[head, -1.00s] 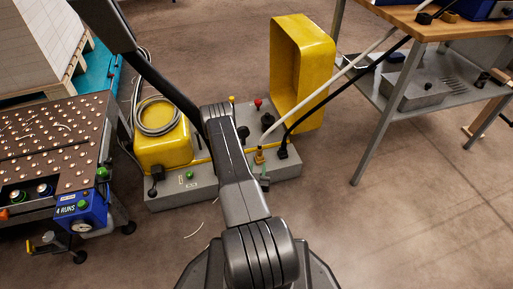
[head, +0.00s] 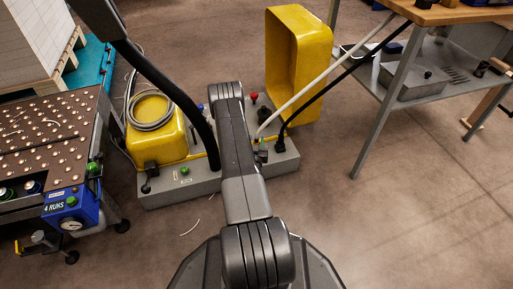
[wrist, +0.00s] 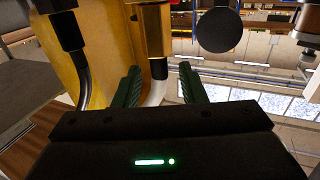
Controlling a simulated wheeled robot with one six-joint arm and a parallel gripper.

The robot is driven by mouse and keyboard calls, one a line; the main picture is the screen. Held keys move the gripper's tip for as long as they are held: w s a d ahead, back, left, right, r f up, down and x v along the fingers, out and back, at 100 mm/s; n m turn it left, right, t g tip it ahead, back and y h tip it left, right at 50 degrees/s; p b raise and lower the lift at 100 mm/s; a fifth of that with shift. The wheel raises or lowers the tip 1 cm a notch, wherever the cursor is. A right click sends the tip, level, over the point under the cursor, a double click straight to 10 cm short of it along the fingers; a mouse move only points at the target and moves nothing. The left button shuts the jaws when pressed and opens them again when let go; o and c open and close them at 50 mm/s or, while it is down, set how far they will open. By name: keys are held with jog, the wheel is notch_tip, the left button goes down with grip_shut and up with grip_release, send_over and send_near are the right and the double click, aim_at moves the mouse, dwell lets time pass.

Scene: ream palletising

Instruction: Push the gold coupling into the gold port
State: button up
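The gold coupling, a dark cylinder with a gold band (wrist: 157,61), is on the end of a white hose (wrist: 156,94) in the wrist view. The white hose also shows in the head view (head: 318,84), running down to the grey base unit. My gripper (wrist: 157,80) has two green fingers standing apart, one each side of the hose just below the coupling, with gaps visible. In the head view my arm covers much of the unit. The gold port is not visible, and I cannot tell whether the coupling is seated.
A black hose (wrist: 86,88) with its own connector is left of the coupling, near a yellow housing (head: 302,60). A round black knob (wrist: 219,30) is to the right. The grey base unit (head: 205,187) stands on the floor between a roller table (head: 45,130) and a workbench (head: 440,14).

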jog(key=shift+w+d, duration=0.1)
jog(key=shift+w, duration=0.9)
jog(key=shift+c, duration=0.3)
grip_shut()
notch_tip(320, 180, up, 10)
jog(key=p, duration=0.3)
jog(key=shift+f+p, duration=0.15)
jog(key=shift+p, duration=0.15)
notch_tip(320, 180, down, 4)
jog(key=b, duration=0.4)
jog(key=shift+f, duration=1.2)
